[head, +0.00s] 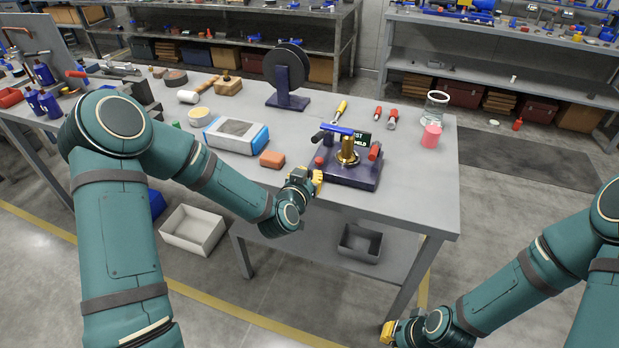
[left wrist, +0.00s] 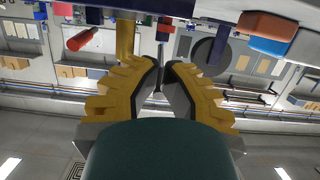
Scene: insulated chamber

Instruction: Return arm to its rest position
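My left gripper (head: 314,180) is at the table's front edge, just left of the dark blue test fixture (head: 345,173). In the left wrist view its yellow fingers (left wrist: 163,66) converge until the tips nearly meet, with nothing visible held between them. The fixture has a brass cylinder (head: 347,150), a blue bar (head: 337,130) on top, red-ended parts and a small sign with green text. The brass cylinder also shows in the left wrist view (left wrist: 125,40), apart from the fingers. My right gripper (head: 389,331) hangs low at the bottom, in front of the table; its fingers are too small to read.
The grey workbench (head: 428,190) holds a blue-and-white box (head: 236,134), an orange block (head: 272,159), a spool (head: 287,75), a glass jar (head: 435,106) and a pink cylinder (head: 431,137). A white bin (head: 193,230) stands on the floor. Floor space between my arms is clear.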

